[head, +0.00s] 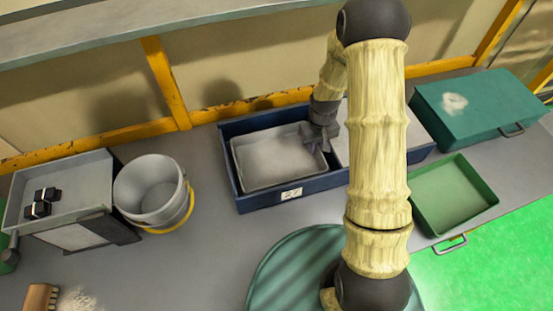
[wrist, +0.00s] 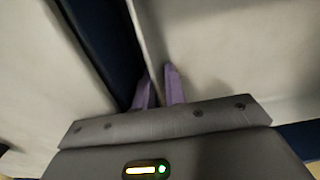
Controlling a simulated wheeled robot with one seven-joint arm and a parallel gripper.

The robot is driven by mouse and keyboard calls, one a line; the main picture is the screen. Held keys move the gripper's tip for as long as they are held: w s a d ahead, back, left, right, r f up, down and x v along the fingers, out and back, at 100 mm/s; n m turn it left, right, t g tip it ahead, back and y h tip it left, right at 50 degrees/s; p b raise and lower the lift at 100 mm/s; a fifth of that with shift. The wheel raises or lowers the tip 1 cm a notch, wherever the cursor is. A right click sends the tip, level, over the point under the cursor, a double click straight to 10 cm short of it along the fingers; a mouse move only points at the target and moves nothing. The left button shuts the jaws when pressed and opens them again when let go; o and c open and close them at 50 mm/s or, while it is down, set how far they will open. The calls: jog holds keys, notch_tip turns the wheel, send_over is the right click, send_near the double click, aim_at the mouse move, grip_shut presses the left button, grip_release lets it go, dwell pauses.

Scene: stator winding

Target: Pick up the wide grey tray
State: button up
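A wide grey tray (head: 262,158) lies inside a blue bin (head: 240,202) with a label on its front. My gripper (head: 314,143) is down at the right rim of this tray. In the wrist view my two purple fingers (wrist: 160,86) are close together, one on each side of a pale tray wall (wrist: 215,60), with a dark blue gap (wrist: 100,35) to the left. Whether the fingers press on the wall cannot be told. A second pale tray (head: 341,140) is in the right part of the bin, mostly hidden by my arm.
A grey box with black parts (head: 85,178) and a grey bucket (head: 150,188) stand to the left. A green tray (head: 455,195) and a closed teal case (head: 475,108) are to the right. A round teal object (head: 290,270) is in front. A wall with yellow beams runs behind the bin.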

grip_shut()
notch_tip(320, 180, up, 10)
jog(key=shift+r+b, duration=0.1)
jog(key=shift+b, duration=0.65)
dwell(0.3)
